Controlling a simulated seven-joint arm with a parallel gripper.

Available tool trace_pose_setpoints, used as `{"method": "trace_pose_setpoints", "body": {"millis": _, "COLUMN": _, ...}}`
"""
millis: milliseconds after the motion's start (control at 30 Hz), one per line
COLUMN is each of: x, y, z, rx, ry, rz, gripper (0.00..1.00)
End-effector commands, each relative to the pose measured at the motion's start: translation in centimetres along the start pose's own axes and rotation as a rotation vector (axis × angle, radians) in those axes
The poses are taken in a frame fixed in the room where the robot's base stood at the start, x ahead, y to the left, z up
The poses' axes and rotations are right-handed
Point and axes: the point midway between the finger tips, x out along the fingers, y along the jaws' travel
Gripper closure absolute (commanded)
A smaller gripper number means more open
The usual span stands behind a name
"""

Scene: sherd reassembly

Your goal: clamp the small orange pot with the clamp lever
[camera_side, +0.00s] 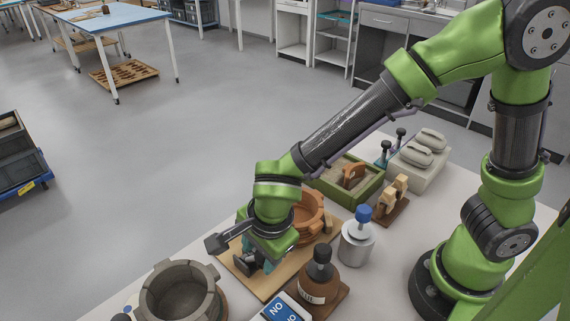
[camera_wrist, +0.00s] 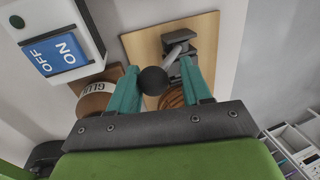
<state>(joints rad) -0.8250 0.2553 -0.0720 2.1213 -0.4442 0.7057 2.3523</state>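The small orange pot (camera_side: 309,213) stands on a wooden board (camera_side: 233,262) in the side view, partly hidden behind my gripper. In the wrist view a striped orange-brown piece of it (camera_wrist: 172,98) shows between my fingers. The grey metal clamp (camera_wrist: 182,62) is fixed on the board, and its lever ends in a round black knob (camera_wrist: 153,80). My gripper (camera_wrist: 162,82) is open, with its teal fingers on either side of the knob and a gap visible on the right. Contact on the left cannot be told. In the side view my gripper (camera_side: 262,262) points down over the board.
A brown glue bottle (camera_side: 319,285) and a white dispenser with blue top (camera_side: 357,243) stand close to the right. A blue ON/OFF switch box (camera_wrist: 65,52) is nearby. A grey clamped pot (camera_side: 178,298) stands at front left. A green-edged sand tray (camera_side: 345,180) is behind.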

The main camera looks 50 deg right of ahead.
Motion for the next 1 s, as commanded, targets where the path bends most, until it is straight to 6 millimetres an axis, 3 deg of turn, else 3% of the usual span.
{"method": "trace_pose_setpoints", "body": {"millis": 1000, "x": -0.1, "y": -6.1, "z": 0.0, "rx": -0.001, "ry": -0.002, "rz": 0.271, "gripper": 0.52}}
